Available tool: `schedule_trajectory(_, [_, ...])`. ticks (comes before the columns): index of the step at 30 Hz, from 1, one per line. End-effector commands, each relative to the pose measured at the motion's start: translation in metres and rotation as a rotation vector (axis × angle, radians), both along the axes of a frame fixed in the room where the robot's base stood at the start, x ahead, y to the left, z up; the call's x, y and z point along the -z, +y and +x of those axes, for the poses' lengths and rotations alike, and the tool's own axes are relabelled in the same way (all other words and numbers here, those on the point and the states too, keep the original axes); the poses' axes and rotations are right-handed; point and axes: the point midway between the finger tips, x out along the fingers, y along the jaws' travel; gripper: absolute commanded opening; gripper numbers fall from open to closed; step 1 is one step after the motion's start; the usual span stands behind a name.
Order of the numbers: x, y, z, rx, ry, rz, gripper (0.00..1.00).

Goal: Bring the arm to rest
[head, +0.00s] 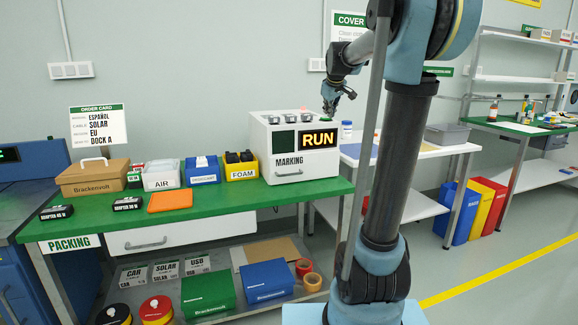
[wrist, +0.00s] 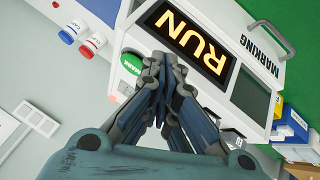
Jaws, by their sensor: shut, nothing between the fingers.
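My gripper (head: 329,108) is at the right end of the marking machine (head: 267,150), above its top edge. In the wrist view my gripper (wrist: 158,62) has its fingers together with nothing between them. The fingertips are by the green MARK button (wrist: 131,63); I cannot tell whether they touch it. The machine's display shows RUN in orange letters. My arm is bent, reaching up and over to the machine from the right.
The green packing bench (head: 210,212) holds a cardboard box (head: 92,180), an orange pad (head: 170,201), and blue (head: 203,177) and yellow (head: 242,171) bins. A white table (head: 440,150) stands right of the machine. The floor by the yellow line (head: 500,273) is clear.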

Motion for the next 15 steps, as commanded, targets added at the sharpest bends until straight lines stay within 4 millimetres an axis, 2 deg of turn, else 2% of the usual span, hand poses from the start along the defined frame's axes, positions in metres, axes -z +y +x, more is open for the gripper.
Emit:
schedule_trajectory(1, [0.01, -0.001, -0.023, 0.019, 0.021, 0.015, 0.0])
schedule_trajectory(8, [0.056, -0.003, -0.114, 0.116, 0.113, 0.082, 0.0])
schedule_trajectory(15, [0.114, -0.004, -0.207, 0.222, 0.208, 0.143, 0.0])
